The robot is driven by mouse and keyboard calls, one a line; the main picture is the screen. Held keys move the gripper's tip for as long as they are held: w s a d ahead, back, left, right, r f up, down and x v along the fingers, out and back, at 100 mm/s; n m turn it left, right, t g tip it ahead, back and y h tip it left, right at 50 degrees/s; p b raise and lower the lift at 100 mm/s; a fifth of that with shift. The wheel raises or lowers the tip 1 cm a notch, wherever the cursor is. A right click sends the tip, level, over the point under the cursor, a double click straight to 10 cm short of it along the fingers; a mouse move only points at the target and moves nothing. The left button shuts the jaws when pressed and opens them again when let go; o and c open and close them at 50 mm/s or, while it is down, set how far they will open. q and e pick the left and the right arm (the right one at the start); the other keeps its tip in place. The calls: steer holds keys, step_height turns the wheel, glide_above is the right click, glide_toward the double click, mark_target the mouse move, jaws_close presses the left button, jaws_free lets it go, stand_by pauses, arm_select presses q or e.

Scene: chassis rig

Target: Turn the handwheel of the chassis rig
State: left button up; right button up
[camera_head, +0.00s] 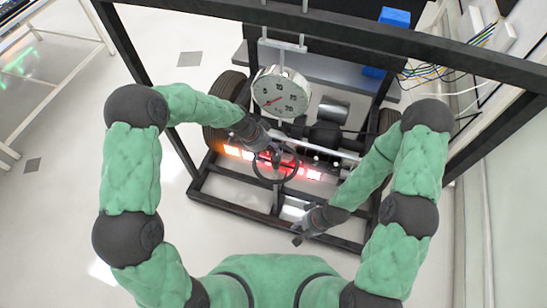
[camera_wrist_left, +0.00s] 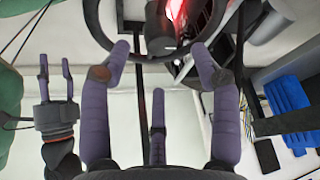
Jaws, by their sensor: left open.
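The handwheel (camera_head: 276,183) is a dark ring at the front of the chassis rig, near a strip of lit red and orange lamps. In the left wrist view its rim (camera_wrist_left: 93,30) curves across the top. My left gripper (camera_head: 275,156) is at the wheel, over the upper part of the ring. In the left wrist view its purple fingers (camera_wrist_left: 160,48) are spread apart, with their tips close to the rim. I cannot tell whether they touch it. My right gripper (camera_head: 298,235) is lower, near the frame's front bar, apart from the wheel. Its fingers (camera_wrist_left: 55,72) look apart and empty.
A round dial gauge (camera_head: 281,92) stands above the wheel. The dark rig frame (camera_head: 230,202) surrounds the area, with a tyre (camera_head: 222,88) on the left. Blue blocks (camera_head: 394,17) and cables (camera_head: 455,62) are at the upper right.

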mark_target(274, 157)
arm_select(q)
steer(key=b+x, duration=0.1)
steer(key=x, duration=0.4)
steer(key=shift+d+f, duration=0.1)
steer(key=shift+f, duration=0.25)
jaws_close()
